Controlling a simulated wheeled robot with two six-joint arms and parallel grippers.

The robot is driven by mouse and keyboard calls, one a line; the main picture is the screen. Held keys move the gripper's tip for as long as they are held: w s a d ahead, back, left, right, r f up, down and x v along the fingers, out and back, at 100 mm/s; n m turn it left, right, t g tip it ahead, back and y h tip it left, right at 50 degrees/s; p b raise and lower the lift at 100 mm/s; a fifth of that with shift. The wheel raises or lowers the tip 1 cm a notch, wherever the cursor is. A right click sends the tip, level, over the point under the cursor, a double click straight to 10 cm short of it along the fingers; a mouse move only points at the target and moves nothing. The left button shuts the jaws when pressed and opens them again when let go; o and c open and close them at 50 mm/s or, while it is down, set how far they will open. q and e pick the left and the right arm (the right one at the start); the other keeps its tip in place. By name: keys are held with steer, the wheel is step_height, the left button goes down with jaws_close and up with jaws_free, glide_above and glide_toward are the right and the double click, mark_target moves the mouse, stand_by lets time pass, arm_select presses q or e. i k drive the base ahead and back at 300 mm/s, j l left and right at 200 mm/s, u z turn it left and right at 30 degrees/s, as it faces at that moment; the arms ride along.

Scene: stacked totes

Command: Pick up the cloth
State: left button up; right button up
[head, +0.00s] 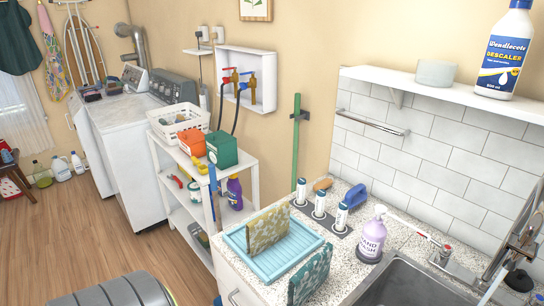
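Two patterned cloth-like pieces are in the head view. A yellow, leafy one (267,229) stands upright in the light-blue ribbed tray (283,262) on the speckled counter. A teal and white one (311,274) is nearer, at the front edge of the counter beside the sink. I cannot tell which of the two the task means.
The sink (415,284) lies right of the tray. A pump bottle of hand wash (372,239), several small white containers and a blue brush (354,195) stand behind. A white shelf cart (176,168) with bins is to the left. Wood floor (70,235) is open at left.

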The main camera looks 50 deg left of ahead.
mark_target(265, 230)
steer(key=u, duration=1.55)
